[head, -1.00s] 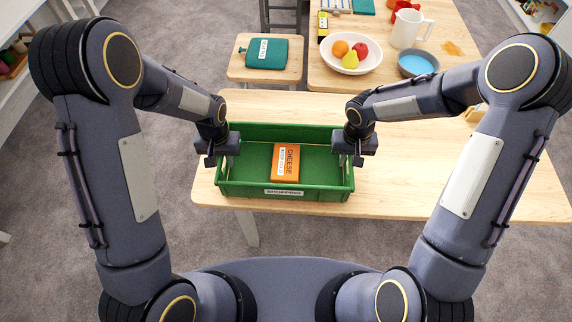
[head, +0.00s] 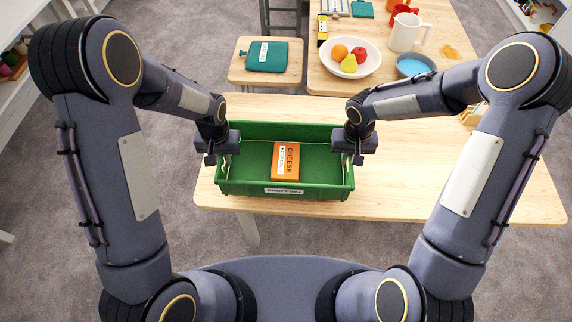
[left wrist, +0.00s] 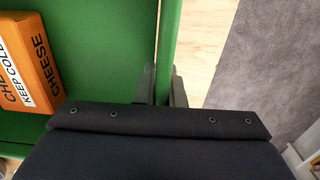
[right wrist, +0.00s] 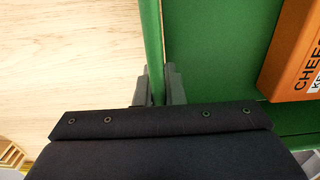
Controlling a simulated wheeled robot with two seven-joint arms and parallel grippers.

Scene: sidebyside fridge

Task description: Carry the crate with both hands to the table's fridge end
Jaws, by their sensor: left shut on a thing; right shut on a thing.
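The green crate (head: 236,190) is over the near left part of the pale wooden table (head: 430,185), with a white label on its front. An orange cheese box (head: 285,165) lies inside on its floor. My left gripper (head: 226,158) is shut on the crate's left wall, and my right gripper (head: 349,157) on its right wall. In the left wrist view the fingers straddle the crate wall (left wrist: 168,45); in the right wrist view they straddle the opposite wall (right wrist: 152,45). I cannot tell whether the crate's bottom touches the table. No fridge is in view.
A second table behind holds a white fruit bowl (head: 328,65), a blue bowl (head: 415,67) and a white pitcher (head: 405,33). A stool (head: 240,74) with a teal item stands at back left. The table is bare right of the crate up to a small wooden holder (head: 474,114).

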